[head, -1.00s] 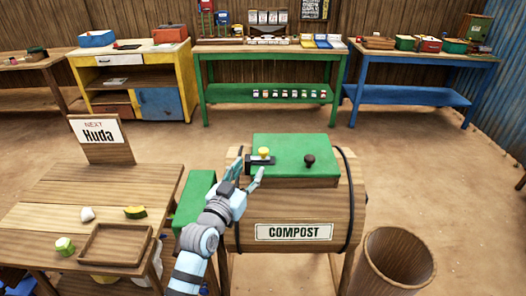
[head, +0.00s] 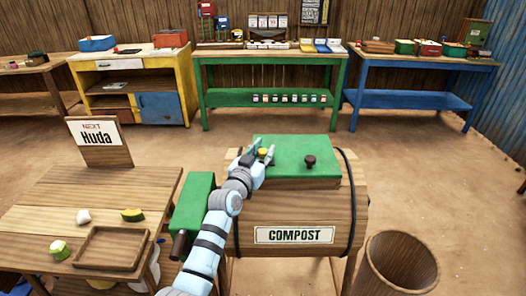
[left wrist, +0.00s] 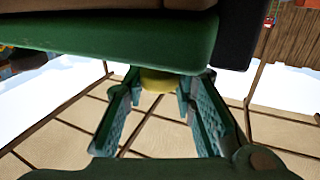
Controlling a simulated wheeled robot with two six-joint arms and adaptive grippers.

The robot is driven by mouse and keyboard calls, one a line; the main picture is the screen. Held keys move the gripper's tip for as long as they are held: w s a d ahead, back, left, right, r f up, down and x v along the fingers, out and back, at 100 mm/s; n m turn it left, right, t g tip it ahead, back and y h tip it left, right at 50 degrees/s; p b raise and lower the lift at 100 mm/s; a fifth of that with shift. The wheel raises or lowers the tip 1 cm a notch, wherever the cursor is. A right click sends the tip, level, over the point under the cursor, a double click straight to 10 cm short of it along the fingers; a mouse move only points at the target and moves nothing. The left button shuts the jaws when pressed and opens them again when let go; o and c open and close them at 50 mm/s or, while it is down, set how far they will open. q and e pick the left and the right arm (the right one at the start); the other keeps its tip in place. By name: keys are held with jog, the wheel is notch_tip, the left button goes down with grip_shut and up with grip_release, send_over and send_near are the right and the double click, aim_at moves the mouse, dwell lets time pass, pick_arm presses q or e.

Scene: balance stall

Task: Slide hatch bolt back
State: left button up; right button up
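The wooden compost drum (head: 335,215) carries a green hatch (head: 310,148) on top with a dark knob (head: 310,162). The hatch bolt's yellow knob (head: 263,152) is at the hatch's left end. My left gripper (head: 262,155) is at this knob, and its fingers hide most of the dark bolt bar. In the left wrist view the yellow knob (left wrist: 158,80) lies between the tips of the spread fingers (left wrist: 160,90). Firm contact on both sides does not show. My right gripper is not in view.
A wooden bin (head: 400,262) stands at the lower right. Benches line the back beyond open floor.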

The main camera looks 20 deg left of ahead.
aim_at(274, 163)
pick_arm(q)
grip_shut()
jog(key=shift+w+d, duration=0.2)
jog(key=shift+d, duration=0.65)
jog(key=shift+w+d, duration=0.2)
jog(key=shift+d, duration=0.6)
jog(key=shift+o, duration=2.3)
grip_release()
jog(key=shift+a, duration=0.1)
jog(key=o, duration=0.4)
jog(key=shift+d, duration=0.3)
jog(key=shift+o, duration=0.2)
jog(key=shift+a, duration=0.15)
jog(key=shift+s+a+f, duration=0.1)
jog(key=shift+s, duration=0.2)
jog(key=s+a, duration=0.1)
jog(key=s, duration=1)
jog(key=shift+a, duration=0.15)
